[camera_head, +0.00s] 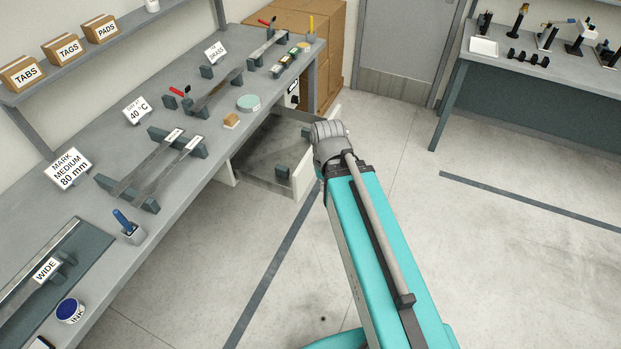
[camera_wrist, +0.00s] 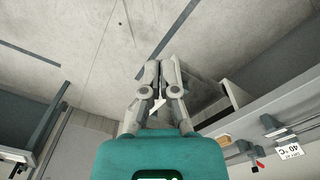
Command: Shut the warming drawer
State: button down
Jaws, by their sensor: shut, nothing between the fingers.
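The warming drawer (camera_head: 302,178) stands pulled out from under the long bench, its inside showing from above. Small dark blocks (camera_head: 282,172) sit in it. In the wrist view the drawer (camera_wrist: 237,93) shows just right of my fingers and is partly hidden by them. My gripper (camera_wrist: 162,66) is shut and empty, its fingertips close to the drawer's outer end. I cannot tell whether they touch it.
A second bench (camera_head: 560,70) is at right. The floor between is open.

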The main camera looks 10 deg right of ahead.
jog(key=shift+f, duration=0.1)
jog(key=m+t+y+b, duration=0.7)
jog(key=t+y+b, duration=0.6)
jog(key=b, duration=3.9)
send_near(307, 178)
jog(key=s+d+g+y, duration=0.2)
jog(key=d, duration=0.4)
jog(key=shift+s+d, duration=0.1)
jog(key=shift+d, duration=0.05)
jog(key=x, duration=1.4)
jog(key=shift+f, duration=0.35)
